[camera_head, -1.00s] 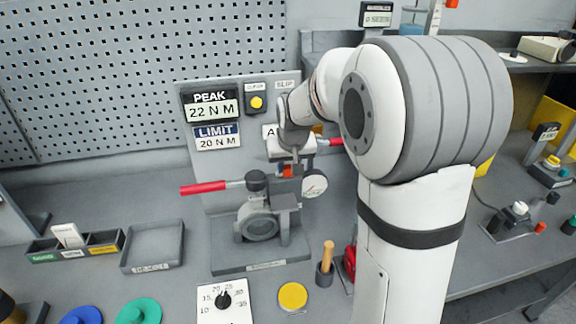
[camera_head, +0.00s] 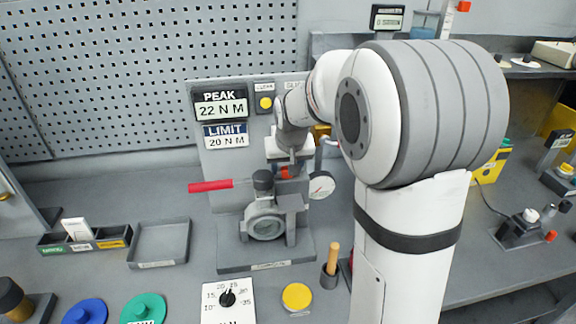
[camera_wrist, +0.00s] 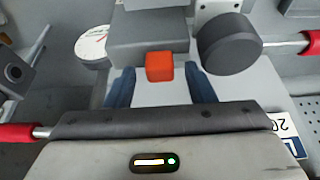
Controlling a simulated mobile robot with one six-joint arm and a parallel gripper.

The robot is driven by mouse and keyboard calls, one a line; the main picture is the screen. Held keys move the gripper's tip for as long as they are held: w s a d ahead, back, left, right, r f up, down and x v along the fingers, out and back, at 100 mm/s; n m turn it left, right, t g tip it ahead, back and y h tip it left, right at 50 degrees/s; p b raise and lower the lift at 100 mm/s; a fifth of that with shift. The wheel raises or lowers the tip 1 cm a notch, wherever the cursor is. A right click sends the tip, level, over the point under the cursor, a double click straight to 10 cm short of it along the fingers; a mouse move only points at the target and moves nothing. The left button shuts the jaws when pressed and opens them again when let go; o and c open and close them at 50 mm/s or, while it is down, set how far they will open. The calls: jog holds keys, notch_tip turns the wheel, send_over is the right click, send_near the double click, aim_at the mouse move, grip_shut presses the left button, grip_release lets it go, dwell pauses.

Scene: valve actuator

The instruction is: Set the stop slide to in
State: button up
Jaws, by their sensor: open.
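The valve actuator (camera_head: 264,226) stands on its base plate in front of the panel, with a black round knob, a dial gauge (camera_head: 320,185) and a red-ended lever (camera_head: 210,186). An orange block (camera_wrist: 160,67), which looks like the stop slide's tab, shows against a grey housing (camera_wrist: 148,37) in the wrist view. It is small and partly hidden in the head view (camera_head: 285,173). My gripper (camera_wrist: 161,76) is open, its blue fingers on either side of the orange block with gaps between. The slide's in or out marking cannot be read.
The PEAK 22 N M and LIMIT 20 N M displays (camera_head: 226,135) are on the panel. A round black knob (camera_wrist: 229,44) and red-ended bars lie close around my gripper. A wooden-handled tool (camera_head: 332,258), a dial plate (camera_head: 228,299) and an empty tray (camera_head: 160,244) are on the bench.

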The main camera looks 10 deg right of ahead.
jog(key=b+v, duration=0.1)
jog(key=v, duration=0.6)
jog(key=shift+s+r, duration=0.2)
jog(key=shift+r, duration=0.15)
